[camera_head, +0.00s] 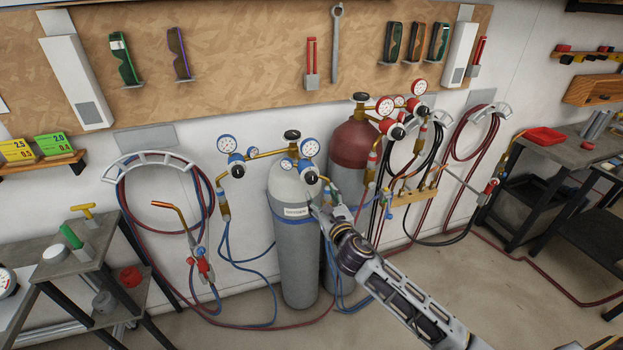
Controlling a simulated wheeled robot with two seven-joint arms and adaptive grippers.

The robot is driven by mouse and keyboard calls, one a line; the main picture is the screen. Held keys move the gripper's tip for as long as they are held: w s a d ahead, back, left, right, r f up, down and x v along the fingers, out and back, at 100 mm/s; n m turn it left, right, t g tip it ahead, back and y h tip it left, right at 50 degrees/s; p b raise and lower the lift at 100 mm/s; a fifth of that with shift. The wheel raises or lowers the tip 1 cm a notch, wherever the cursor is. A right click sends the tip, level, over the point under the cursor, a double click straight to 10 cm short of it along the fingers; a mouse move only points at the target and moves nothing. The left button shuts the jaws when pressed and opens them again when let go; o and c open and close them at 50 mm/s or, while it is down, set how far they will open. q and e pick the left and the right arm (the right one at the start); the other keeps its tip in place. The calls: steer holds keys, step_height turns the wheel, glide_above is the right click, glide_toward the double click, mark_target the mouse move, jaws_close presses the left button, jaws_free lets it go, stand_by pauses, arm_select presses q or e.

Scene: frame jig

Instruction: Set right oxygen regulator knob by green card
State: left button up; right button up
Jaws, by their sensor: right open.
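The right oxygen regulator (308,171), blue with white gauges and a dark knob, sits on top of the grey oxygen cylinder (296,255). Its needle positions are too small to read. My right gripper (321,207) is open, just below and slightly right of that knob, in front of the cylinder; its fingertips are small and partly hard to make out. I cannot tell whether it touches anything. The green card (53,146) stands on a small wall shelf at the far left; it appears to read 2.0 and 0.4. My left gripper is not in view.
A yellow card (18,151) stands beside the green one. The left oxygen regulator (236,161) is left of the cylinder top. A red-topped cylinder (352,150) with red regulators stands close behind on the right. Hoses hang around both cylinders. Workbenches stand at both sides.

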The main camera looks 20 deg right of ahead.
mark_target(313, 181)
steer(key=shift+w+a+p, duration=0.2)
steer(key=shift+w+p, duration=0.3)
steer(key=shift+w, duration=4.6)
steer(key=shift+c, duration=0.3)
steer(key=c, duration=1)
